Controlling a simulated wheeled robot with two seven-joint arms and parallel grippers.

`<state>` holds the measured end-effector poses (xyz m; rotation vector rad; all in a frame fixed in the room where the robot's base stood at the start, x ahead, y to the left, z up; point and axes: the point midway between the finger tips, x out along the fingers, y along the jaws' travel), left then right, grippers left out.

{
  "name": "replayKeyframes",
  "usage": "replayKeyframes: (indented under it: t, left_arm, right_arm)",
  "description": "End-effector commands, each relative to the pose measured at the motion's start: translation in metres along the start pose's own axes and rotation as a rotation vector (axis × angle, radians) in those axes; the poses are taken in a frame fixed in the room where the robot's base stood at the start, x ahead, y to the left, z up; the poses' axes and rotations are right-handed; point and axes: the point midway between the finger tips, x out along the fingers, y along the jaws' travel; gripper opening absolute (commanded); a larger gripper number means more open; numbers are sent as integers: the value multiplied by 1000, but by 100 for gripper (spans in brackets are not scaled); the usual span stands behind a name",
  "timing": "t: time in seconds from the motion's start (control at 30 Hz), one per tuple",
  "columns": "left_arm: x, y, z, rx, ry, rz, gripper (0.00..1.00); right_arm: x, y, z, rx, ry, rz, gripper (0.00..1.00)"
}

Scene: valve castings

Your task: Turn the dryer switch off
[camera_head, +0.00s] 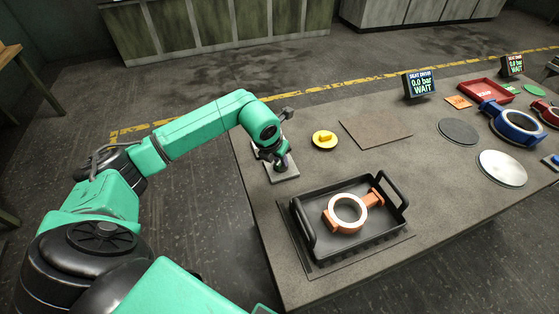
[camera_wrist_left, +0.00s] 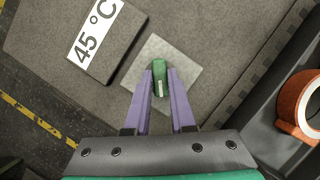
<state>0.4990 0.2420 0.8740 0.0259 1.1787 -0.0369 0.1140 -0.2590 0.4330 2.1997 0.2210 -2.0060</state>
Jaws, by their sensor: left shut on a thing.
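The dryer switch shows in the left wrist view as a green knob (camera_wrist_left: 160,78) with a pale mark, on a light square plate (camera_wrist_left: 186,70). In the head view the plate (camera_head: 287,177) lies at the table's left edge, partly covered by my arm. My left gripper (camera_head: 279,164) points down over it. In the left wrist view the purple fingers of my left gripper (camera_wrist_left: 160,86) are closed on either side of the knob. A grey box with a "45 °C" label (camera_wrist_left: 95,35) stands beside the plate. My right gripper is not in view.
A black tray (camera_head: 318,249) with an orange ring casting (camera_head: 347,213) stands just in front of the plate. A yellow round piece (camera_head: 323,139) and a brown mat (camera_head: 375,133) lie behind. Displays reading "WAIT" (camera_head: 419,85), blue and red castings and discs are farther right.

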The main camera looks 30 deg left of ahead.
Motion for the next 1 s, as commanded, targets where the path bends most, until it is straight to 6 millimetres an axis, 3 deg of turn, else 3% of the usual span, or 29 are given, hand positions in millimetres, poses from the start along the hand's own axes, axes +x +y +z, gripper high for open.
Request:
replayKeyframes:
  t: [0.5, 1.0]
  left_arm:
    - [2, -3, 2, -451, -7, 185, 0]
    - [0, -4, 4, -774, -6, 316, 0]
  right_arm:
    - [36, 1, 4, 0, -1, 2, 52]
    - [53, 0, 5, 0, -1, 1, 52]
